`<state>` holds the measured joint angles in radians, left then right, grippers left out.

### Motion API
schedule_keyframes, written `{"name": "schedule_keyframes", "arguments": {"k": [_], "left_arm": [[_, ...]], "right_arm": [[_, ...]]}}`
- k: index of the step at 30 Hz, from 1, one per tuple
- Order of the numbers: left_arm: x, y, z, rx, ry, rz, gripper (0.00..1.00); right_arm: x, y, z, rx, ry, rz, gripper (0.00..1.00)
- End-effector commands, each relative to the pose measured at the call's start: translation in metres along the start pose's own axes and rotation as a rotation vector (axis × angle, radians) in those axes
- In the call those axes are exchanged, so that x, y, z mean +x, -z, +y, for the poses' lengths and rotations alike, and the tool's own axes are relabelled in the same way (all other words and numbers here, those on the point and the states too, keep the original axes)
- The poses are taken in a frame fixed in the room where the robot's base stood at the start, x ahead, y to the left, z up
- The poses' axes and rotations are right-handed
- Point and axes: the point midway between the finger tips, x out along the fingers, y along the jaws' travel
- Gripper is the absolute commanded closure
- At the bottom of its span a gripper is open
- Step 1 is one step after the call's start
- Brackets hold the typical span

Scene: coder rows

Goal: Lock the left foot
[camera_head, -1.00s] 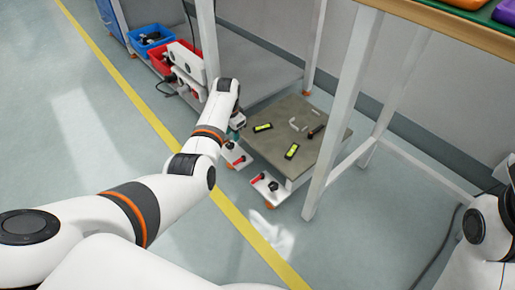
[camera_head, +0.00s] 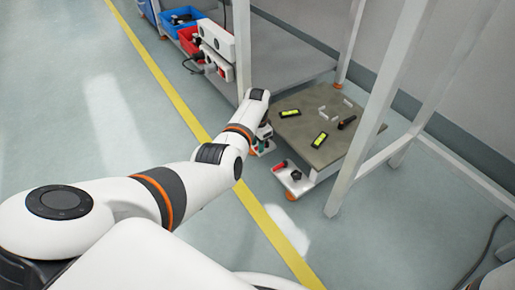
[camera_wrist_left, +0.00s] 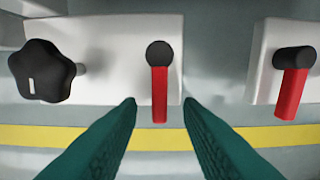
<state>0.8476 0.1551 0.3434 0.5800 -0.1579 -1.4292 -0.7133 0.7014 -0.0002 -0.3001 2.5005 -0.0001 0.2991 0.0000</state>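A low cart with a grey-brown top (camera_head: 318,150) stands under a white frame. Its left foot is a white block mostly hidden behind my left gripper (camera_head: 263,136) in the head view. In the left wrist view this left foot (camera_wrist_left: 112,55) carries a black star knob (camera_wrist_left: 42,70) and a red lever (camera_wrist_left: 160,90) with a black round end. The red part points down the picture. My left gripper (camera_wrist_left: 160,104) is open, its green fingers either side of the lever's lower end, with gaps on both sides. Whether the lever is between the tips or beyond them is unclear. My right gripper is out of view.
The cart's other foot (camera_head: 296,183) has a red lever (camera_head: 279,166) and a black knob. A white table leg (camera_head: 380,110) stands close to the right. Blue (camera_head: 180,20) and red (camera_head: 190,40) bins are at the upper left. Floor around the yellow line (camera_head: 180,100) is free.

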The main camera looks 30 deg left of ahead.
Motion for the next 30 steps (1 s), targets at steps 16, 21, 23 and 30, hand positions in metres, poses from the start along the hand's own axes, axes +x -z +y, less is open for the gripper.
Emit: {"name": "schedule_keyframes", "arguments": {"k": [16, 21, 23, 30], "left_arm": [[0.003, 0.0, 0.0, 0.0, 0.0, 0.0, 1.0], [0.003, 0.0, 0.0, -0.001, 0.0, 0.0, 1.0], [0.003, 0.0, 0.0, -0.006, 0.0, 0.0, 1.0], [0.0, 0.0, -0.003, -0.079, 0.0, 0.001, 1.0]], "right_arm": [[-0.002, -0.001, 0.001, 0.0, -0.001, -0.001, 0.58], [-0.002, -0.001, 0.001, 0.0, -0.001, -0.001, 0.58], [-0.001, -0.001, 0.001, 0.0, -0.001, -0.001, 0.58], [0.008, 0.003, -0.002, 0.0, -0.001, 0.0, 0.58]]}}
